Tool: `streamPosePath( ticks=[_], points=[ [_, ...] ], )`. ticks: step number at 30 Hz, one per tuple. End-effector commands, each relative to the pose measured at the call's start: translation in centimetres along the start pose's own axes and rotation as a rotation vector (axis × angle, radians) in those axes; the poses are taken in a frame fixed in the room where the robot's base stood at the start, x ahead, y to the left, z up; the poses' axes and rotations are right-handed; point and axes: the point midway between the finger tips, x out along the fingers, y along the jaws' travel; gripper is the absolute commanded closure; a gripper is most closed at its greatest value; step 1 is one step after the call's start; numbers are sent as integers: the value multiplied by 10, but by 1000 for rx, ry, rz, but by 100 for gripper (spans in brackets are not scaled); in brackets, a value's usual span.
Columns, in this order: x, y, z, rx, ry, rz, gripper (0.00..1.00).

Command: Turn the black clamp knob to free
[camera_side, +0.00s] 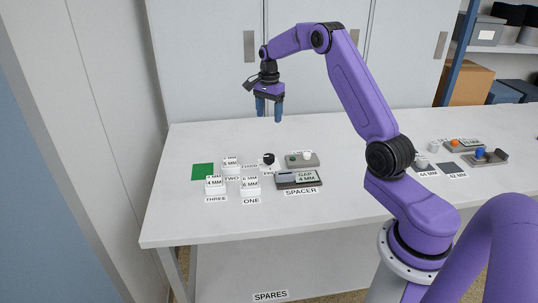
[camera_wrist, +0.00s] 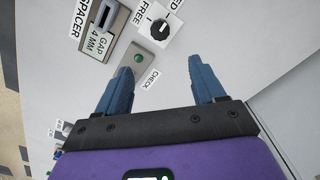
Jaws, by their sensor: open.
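The black clamp knob (camera_side: 269,158) sits on a small white plate on the table in the side view. In the wrist view the knob (camera_wrist: 158,29) is round and black with a white pointer mark, with the label FREE beside it and a second label partly cut off at the top edge. My gripper (camera_side: 269,118) is open and empty, pointing down, well above the table behind the knob. In the wrist view its two blue fingers (camera_wrist: 166,82) are wide apart, and the knob lies beyond their tips, touching neither.
A grey CHECK box (camera_wrist: 139,58) with a green button is beside the knob. The SPACER unit (camera_side: 298,179) reads GAP 4 MM. Several white labelled blocks (camera_side: 215,185) and a green square (camera_side: 203,171) lie left. Trays with coloured parts (camera_side: 488,157) lie right. The front table is clear.

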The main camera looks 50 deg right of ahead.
Motion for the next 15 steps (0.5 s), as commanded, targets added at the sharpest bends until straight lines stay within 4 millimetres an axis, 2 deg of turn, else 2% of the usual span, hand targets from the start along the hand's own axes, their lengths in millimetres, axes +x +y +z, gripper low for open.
streamPosePath(
  ticks=[5,15],
  points=[
    [16,0,-1,4,-1,3,31],
    [78,1,0,1,-2,5,31]
  ],
)
